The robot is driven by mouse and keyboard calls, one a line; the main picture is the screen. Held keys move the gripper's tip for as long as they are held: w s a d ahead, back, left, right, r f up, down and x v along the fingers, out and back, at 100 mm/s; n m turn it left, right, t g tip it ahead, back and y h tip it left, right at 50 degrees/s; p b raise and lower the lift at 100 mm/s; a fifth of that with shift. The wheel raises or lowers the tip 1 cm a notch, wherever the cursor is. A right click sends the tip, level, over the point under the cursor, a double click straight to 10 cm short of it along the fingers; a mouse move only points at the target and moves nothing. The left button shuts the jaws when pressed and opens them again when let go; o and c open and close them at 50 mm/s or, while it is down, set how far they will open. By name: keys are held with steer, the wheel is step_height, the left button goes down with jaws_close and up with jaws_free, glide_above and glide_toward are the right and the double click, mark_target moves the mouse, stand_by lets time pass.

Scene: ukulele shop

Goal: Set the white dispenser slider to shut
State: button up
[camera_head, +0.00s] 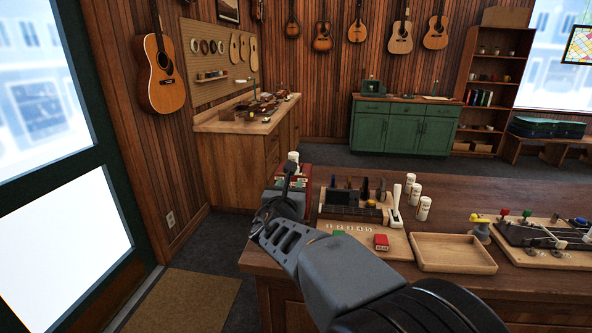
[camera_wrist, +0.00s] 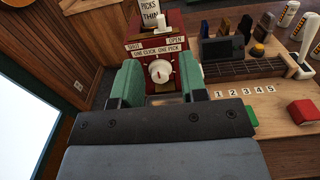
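The red pick dispenser (camera_wrist: 187,27) stands straight ahead in the wrist view, with a "PICKS THIN" sign (camera_wrist: 149,12) at its top. A white upright peg (camera_wrist: 160,22), which looks like the slider, stands above the strip marked SHUT at left and OPEN at right; its exact setting is unclear. A round white knob (camera_wrist: 160,71) is on the front below. My gripper (camera_wrist: 160,77) is open, its green fingers on either side of the knob in this view; I cannot tell if they touch anything. In the head view my gripper (camera_head: 286,186) partly hides the dispenser (camera_head: 307,174).
Right of the dispenser are a rack of picks (camera_head: 350,205), a white lever (camera_head: 395,205) and white bottles (camera_head: 423,208). A numbered board (camera_head: 400,252) holds a red block (camera_head: 381,242) and a green block (camera_head: 338,233). An empty wooden tray (camera_head: 452,253) lies farther right.

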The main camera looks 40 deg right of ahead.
steer(key=p+x, duration=0.1)
steer(key=x, duration=1)
jaws_close()
stand_by(0.3)
